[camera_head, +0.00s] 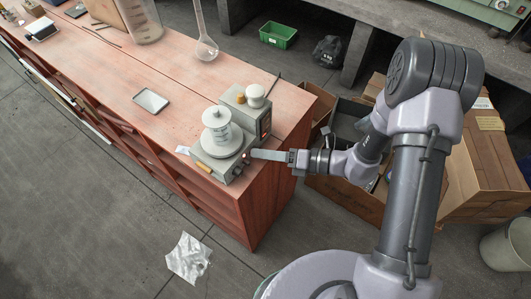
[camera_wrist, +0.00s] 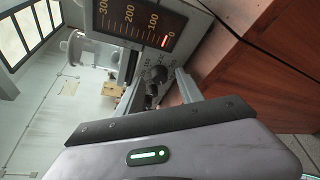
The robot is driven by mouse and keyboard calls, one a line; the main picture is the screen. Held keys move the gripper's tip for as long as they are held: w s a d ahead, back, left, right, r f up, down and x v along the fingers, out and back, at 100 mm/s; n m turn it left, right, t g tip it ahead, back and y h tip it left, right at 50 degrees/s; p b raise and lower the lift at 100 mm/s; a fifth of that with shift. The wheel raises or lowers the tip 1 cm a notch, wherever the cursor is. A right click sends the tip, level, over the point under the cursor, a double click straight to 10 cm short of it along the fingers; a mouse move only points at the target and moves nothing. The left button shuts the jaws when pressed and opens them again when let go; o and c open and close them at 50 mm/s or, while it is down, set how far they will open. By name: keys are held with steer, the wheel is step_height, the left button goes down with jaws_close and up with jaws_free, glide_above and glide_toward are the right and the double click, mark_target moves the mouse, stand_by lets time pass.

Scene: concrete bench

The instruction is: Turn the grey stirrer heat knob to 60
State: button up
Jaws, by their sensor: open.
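A small tray (camera_head: 150,101), a flask (camera_head: 206,48) and a large beaker (camera_head: 142,20) are farther along the bench (camera_head: 190,75). Cardboard boxes (camera_head: 470,165) stand on the floor at right.

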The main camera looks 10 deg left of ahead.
steer(key=shift+c, duration=0.2)
jaws_close()
steer(key=m, duration=0.2)
steer(key=m+y+p, duration=0.1)
steer(key=shift+f+m+g+y, duration=0.2)
steer(key=shift+m+g+y, duration=0.1)
steer(key=shift+m+g, duration=0.1)
steer(key=shift+f+m+y, duration=0.1)
steer(key=shift+m+y, duration=0.4)
steer(key=shift+m, duration=0.7)
steer(key=shift+f+m+y, duration=0.1)
steer(key=shift+m+y, duration=0.4)
steer(key=shift+m, duration=0.7)
